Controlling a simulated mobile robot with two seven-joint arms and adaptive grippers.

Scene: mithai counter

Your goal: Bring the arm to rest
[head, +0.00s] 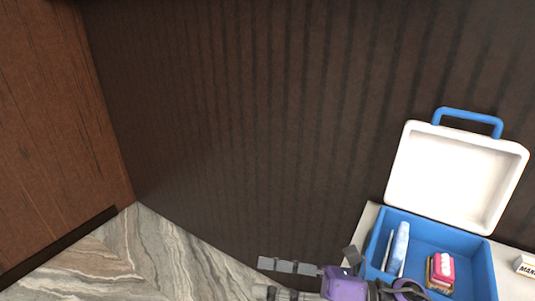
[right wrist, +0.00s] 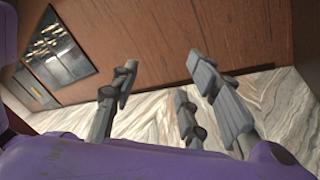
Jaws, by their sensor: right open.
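My right gripper (head: 266,279) is at the bottom of the head view, with a purple body and grey jointed fingers. Its fingers are spread and nothing is between them. They also show spread and empty in the right wrist view (right wrist: 160,72), with a wood panel and marble floor behind. The gripper is left of the blue box (head: 483,271) and apart from its contents; part of my right arm overlaps the box's near left side. My left gripper is in neither view.
The blue box's white lid (head: 455,175) stands open. Inside are a light-blue tube (head: 399,247) and a pink-and-white item (head: 444,266). A small white lettered item (head: 526,266) lies at the right edge. A dark ribbed panel (head: 250,120) rises behind; marble floor (head: 150,255) is clear at left.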

